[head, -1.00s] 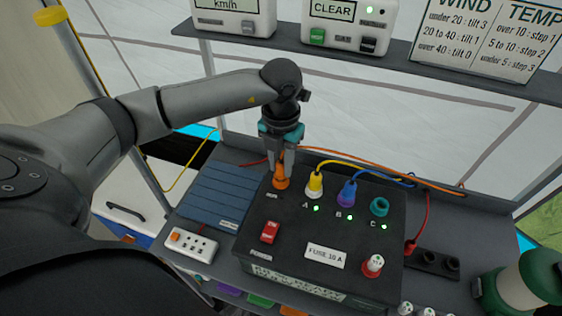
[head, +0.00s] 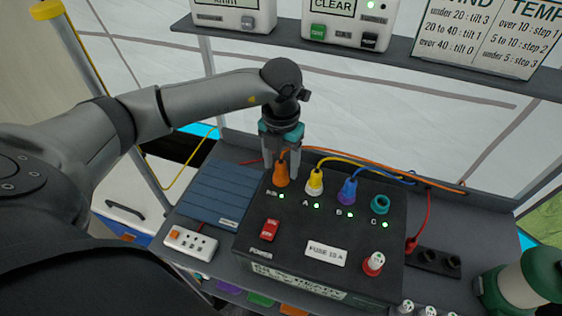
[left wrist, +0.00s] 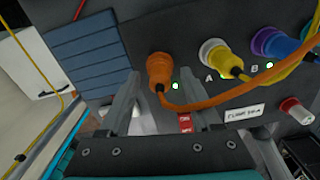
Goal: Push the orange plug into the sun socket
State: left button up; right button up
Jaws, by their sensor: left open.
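The orange plug (head: 281,172) sits upright in the leftmost socket on top of the dark power box (head: 290,232). A green light shows beside it, and the plug hides the socket itself. In the left wrist view the orange plug (left wrist: 160,70) has its orange cable curving off to the right. My left gripper (head: 281,166) is open, with its fingers on either side of the plug and a gap to it. It also shows in the left wrist view (left wrist: 162,112), its fingers apart. My right gripper is not in view.
Cables run behind the plugs.

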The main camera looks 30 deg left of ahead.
pick_arm(q)
notch_tip(320, 180, up, 15)
jog(key=p, duration=0.1)
dwell(0.3)
jog(key=shift+r, duration=0.1)
